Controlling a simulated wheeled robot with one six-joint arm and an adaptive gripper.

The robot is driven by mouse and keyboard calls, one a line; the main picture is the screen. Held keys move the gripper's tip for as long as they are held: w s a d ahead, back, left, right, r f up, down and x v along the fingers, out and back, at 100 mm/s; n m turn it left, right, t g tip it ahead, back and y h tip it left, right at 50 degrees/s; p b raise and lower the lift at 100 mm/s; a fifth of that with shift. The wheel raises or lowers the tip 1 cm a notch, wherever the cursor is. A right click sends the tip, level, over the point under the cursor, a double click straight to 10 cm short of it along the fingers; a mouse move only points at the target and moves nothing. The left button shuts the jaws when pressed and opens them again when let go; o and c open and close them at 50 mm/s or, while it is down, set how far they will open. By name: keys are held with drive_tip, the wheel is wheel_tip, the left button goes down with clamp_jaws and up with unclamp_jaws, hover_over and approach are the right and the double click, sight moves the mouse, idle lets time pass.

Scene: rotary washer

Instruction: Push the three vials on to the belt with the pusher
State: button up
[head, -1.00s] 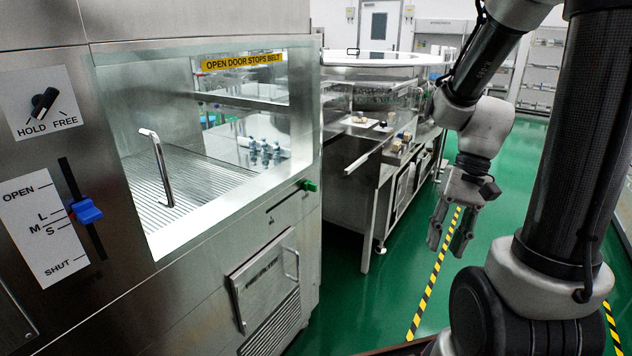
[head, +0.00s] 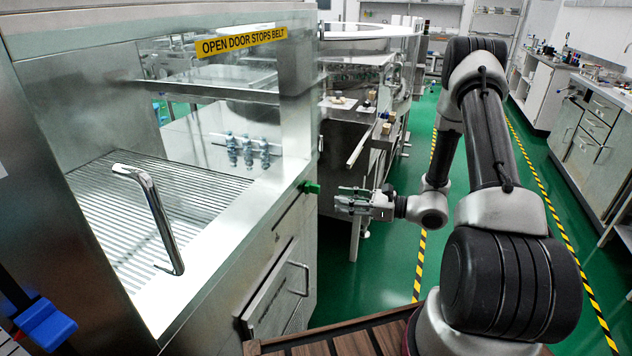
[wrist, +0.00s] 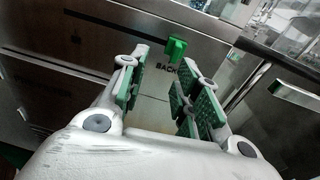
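Three vials (head: 247,152) with blue parts stand in a row behind the glass in the head view, at the far end of the ribbed metal belt (head: 150,205). A green knob (head: 311,187), apparently the pusher's handle, sticks out of the front panel below them; its link to the vials is hidden. The knob also shows in the wrist view (wrist: 176,48), just ahead of and between my fingers, above lettering that I cannot fully read. My gripper (head: 343,202) is open and empty, close to the right of the knob and apart from it.
A chrome door handle (head: 152,215) stands at the near part of the window, under a yellow sign (head: 242,43) reading OPEN DOOR STOPS BELT. A blue slider knob (head: 45,325) is at lower left. A glass-sided machine (head: 365,75) stands behind. Green floor is open to the right.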

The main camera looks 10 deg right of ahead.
drive_tip(key=w+a+r+m+t, duration=0.1)
drive_tip(key=w+a, duration=0.4)
drive_tip(key=w, duration=0.1)
drive_tip(key=shift+w+a+r, duration=0.25)
drive_tip(key=shift+a+r, duration=0.05)
drive_tip(key=shift+a, duration=0.1)
clamp_jaws()
